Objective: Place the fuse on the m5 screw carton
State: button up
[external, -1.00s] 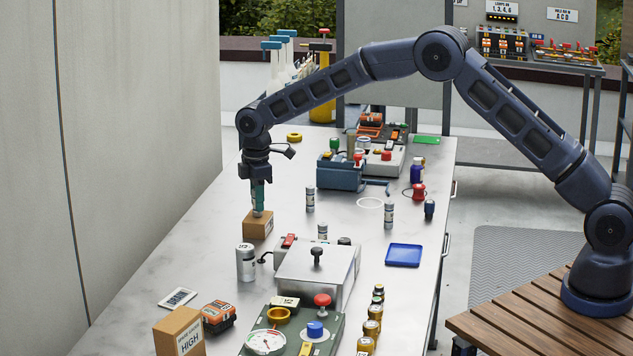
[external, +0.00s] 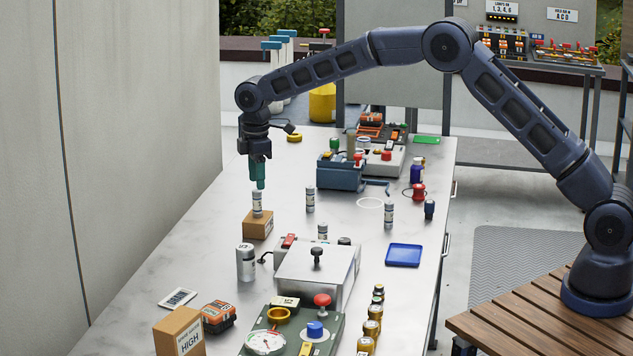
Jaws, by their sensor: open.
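A small grey-white cylindrical fuse (external: 257,204) with a label stands upright on top of the small brown carton (external: 258,226) on the left side of the bench. I take this carton to be the m5 screw carton; its print is too small to read. My gripper (external: 260,186) points down just above the fuse, with teal fingers. It is open and looks clear of the fuse. Similar cylinders stand on the bench right of the carton (external: 310,199), farther right (external: 388,215) and behind the metal box (external: 323,232).
A larger grey can (external: 246,262) stands just in front of the carton. A metal box with a black knob (external: 316,270) is to the right. A blue tray (external: 404,255) lies near the bench's right edge. Bare bench lies left of and behind the carton.

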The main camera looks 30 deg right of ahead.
notch_tip(320, 180, up, 6)
jog(key=shift+f, duration=0.15)
jog(key=shift+d, duration=0.1)
jog(key=s+d+r+m+t, duration=0.1)
jog(key=s+d+r+m, duration=0.2)
jog(key=s+d+r, duration=0.6)
jog(key=s+d+r+m+t, duration=0.1)
jog(key=s+d+r+m, duration=0.15)
jog(key=d+r, duration=0.65)
jog(key=s+d+r+m, duration=0.2)
jog(key=s+d+r, duration=0.35)
jog(key=d, duration=0.85)
jog(key=s+d+f+m+t, duration=0.1)
jog(key=s+d+m, duration=0.1)
jog(key=s+d, duration=0.45)
jog(key=s+d+m, duration=0.2)
jog(key=s+d, duration=0.2)
jog(key=s, duration=0.6)
jog(key=s+d+f+m, duration=0.2)
jog(key=s+d+f, duration=0.1)
jog(key=s, duration=0.5)
jog(key=s+d+f+m+t, duration=0.1)
jog(key=s+d+f, duration=0.3)
jog(key=s, duration=0.4)
jog(key=shift+s+d+f+m+t, duration=0.15)
jog(key=shift+s+f+m+t, duration=0.2)
jog(key=shift+m, duration=0.3)
